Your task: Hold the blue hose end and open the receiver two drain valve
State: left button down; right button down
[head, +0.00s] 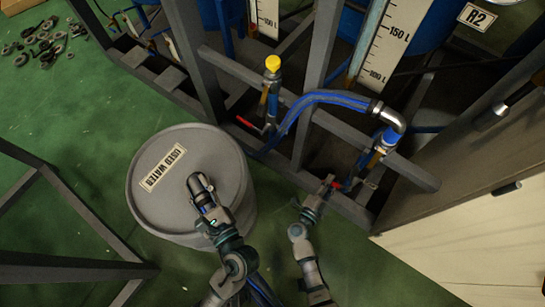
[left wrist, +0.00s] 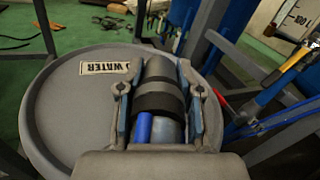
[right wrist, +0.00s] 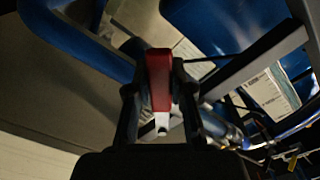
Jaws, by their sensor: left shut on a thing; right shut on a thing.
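The blue hose end, with a black and metal coupling (head: 200,185), is in my left gripper (head: 207,205), above the drum lid. In the left wrist view the coupling (left wrist: 158,88) lies between both fingers, with a bit of blue hose (left wrist: 144,127) showing. My right gripper (head: 326,187) is shut on the red handle (right wrist: 159,78) of the drain valve, below the metal elbow under receiver two, marked R2. In the right wrist view the handle stands between the fingers. In the head view the gripper hides most of it; the valve's flow state cannot be told.
A grey drum labelled USED WATER (head: 225,165) stands below my left gripper. Grey frame beams (head: 400,165) surround the valves. A cabinet (head: 470,240) stands at right.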

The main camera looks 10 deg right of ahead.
jog(key=shift+s+d+f+n, duration=0.4)
jog(key=shift+f+n, duration=0.15)
jog(key=shift+n, duration=0.45)
jog(key=shift+s+d+f+n, duration=0.3)
jog(key=shift+s+f+n, duration=0.15)
jog(key=shift+n, duration=0.55)
jog(key=c, duration=1)
grip_release()
jog(key=shift+w, duration=0.1)
